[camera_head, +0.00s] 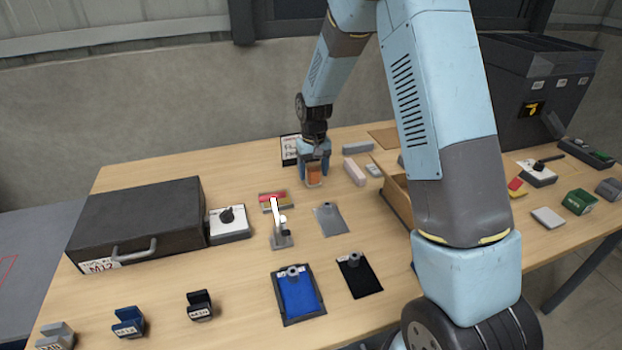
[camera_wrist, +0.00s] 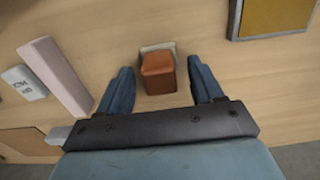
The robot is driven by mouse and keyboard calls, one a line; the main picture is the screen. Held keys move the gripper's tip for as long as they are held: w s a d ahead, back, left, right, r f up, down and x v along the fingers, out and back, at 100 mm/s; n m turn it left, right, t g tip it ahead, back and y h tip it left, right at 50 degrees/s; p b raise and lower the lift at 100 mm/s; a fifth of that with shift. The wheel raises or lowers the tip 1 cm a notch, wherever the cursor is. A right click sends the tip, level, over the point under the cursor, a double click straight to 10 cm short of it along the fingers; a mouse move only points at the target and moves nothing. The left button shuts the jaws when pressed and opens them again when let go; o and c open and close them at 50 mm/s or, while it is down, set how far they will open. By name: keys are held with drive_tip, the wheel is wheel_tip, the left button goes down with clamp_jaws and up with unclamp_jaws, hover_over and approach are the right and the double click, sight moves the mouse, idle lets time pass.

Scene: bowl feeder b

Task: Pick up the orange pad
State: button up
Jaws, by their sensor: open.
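The orange pad (camera_wrist: 158,73) is a small orange-brown block standing on a pale base piece in the wrist view, between and a little beyond my two fingers. In the head view the orange pad (camera_head: 314,174) shows between the blue fingers at the back middle of the table. My gripper (camera_head: 314,170) is open and points down around the pad. In the wrist view my gripper (camera_wrist: 163,84) has a finger on either side, with a gap to the pad on both sides. I cannot tell how high the fingertips are above the table.
A pink-grey bar (camera_wrist: 57,75) and a white labelled block (camera_wrist: 25,83) lie beside my gripper. A black-framed sign (camera_head: 290,149) stands just behind it. A dark case (camera_head: 140,225), a white switch box (camera_head: 229,223), a grey sheet (camera_head: 330,219) and a blue clipboard (camera_head: 297,292) lie nearer.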

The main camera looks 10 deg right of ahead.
drive_tip(key=shift+f, duration=0.4)
drive_tip(key=c, duration=1.1)
